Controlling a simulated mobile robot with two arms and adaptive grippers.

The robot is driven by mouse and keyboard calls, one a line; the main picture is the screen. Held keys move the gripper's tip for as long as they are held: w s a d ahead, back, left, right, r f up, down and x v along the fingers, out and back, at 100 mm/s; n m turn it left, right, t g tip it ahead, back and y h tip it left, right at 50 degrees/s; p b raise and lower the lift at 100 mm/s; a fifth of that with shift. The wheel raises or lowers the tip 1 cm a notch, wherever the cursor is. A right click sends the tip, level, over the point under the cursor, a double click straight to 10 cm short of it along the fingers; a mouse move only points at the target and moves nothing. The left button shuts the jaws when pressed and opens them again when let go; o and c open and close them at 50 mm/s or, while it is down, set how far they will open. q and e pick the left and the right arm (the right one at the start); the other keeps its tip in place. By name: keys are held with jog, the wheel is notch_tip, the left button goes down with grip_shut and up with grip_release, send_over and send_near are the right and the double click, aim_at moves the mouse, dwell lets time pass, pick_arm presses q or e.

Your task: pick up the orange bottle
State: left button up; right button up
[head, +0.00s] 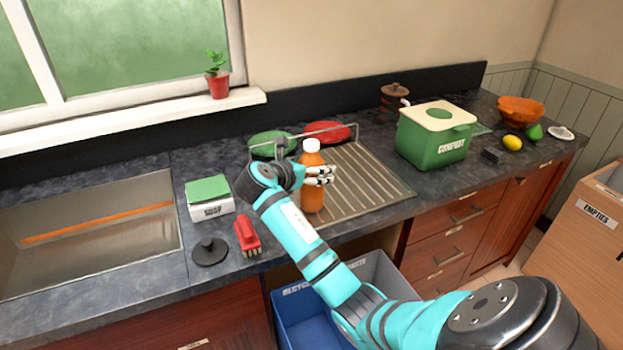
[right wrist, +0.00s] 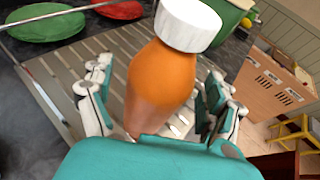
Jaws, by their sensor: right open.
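In the right wrist view the bottle (right wrist: 160,85) fills the middle, between the open fingers of my right gripper (right wrist: 158,105). The bottle's lower part is hidden behind the palm in that view. My left gripper is not in view.
A red brush (head: 247,236), a black sink plug (head: 210,251) and a soap box (head: 209,198) lie left of the bottle. A wire rack holds green and red plates (head: 327,132) behind it. A green compost bin (head: 436,135) stands right. Open bins (head: 305,310) sit below the counter.

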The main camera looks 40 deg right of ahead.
jog(key=shift+w+d+f, duration=0.15)
jog(key=shift+d+f, duration=0.05)
jog(key=shift+d, duration=0.25)
jog(key=c, duration=1.2)
jog(key=shift+r, duration=0.15)
